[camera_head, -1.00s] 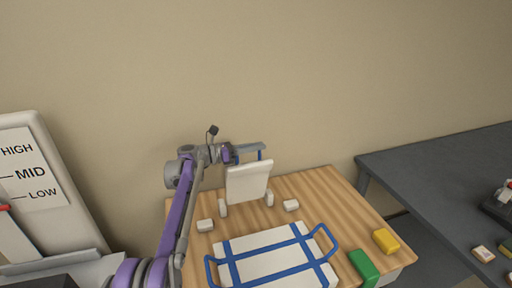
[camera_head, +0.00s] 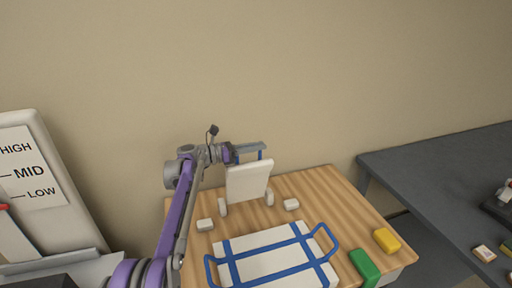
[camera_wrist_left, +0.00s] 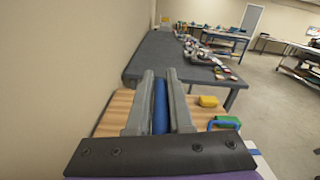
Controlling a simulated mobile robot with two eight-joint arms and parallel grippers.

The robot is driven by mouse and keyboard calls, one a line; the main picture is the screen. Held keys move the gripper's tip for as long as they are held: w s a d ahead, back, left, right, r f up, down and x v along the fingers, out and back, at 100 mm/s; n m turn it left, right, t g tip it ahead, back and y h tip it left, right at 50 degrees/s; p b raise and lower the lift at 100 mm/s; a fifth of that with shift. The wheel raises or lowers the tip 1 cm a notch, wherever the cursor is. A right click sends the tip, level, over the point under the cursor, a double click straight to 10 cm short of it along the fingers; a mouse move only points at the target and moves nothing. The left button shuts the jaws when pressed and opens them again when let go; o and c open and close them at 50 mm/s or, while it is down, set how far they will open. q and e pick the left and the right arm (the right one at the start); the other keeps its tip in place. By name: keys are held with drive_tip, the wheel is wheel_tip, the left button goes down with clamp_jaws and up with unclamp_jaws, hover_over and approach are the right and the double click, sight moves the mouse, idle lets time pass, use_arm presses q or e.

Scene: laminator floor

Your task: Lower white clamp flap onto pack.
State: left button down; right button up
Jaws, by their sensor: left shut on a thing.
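The white clamp flap (camera_head: 248,182) stands raised, nearly upright, at the back of the wooden table, between two small white posts. My left gripper (camera_head: 258,151) is at its top edge, shut on a blue bar (camera_wrist_left: 160,106) that shows between the fingers in the left wrist view. In the head view only a bit of blue shows at the flap's top, so how the bar joins the flap is hidden. The white pack (camera_head: 262,262), with blue straps and two blue side handles, lies flat in front of the flap. My right gripper is not in view.
Small white blocks (camera_head: 291,204) sit on the wooden table (camera_head: 318,190) beside the flap. A green block (camera_head: 364,266) and a yellow block (camera_head: 387,240) lie at the right. A dark grey table (camera_head: 440,170) stands further right, and a HIGH-MID-LOW panel (camera_head: 32,170) at left.

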use_arm(q)
drive_tip(key=s+d+f+m+b, duration=0.2)
drive_tip(key=s+f+b, duration=0.2)
drive_tip(key=s, duration=0.3)
drive_tip(key=s+d+f+m+b, duration=0.2)
drive_tip(key=s+f+m+b, duration=0.1)
drive_tip(key=s, duration=0.4)
drive_tip(key=shift+s+d+f+b, duration=0.4)
drive_tip(key=shift+f+b, duration=0.1)
drive_tip(key=shift+b, duration=0.25)
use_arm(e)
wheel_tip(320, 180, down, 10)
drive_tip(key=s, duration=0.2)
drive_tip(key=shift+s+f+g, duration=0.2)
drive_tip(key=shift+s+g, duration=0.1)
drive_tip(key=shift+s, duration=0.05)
use_arm(q)
drive_tip(key=c, duration=0.8)
unclamp_jaws()
drive_tip(key=shift+w, duration=0.1)
drive_tip(key=shift+c, duration=0.2)
drive_tip(key=v, duration=1)
drive_tip(key=shift+a, duration=0.4)
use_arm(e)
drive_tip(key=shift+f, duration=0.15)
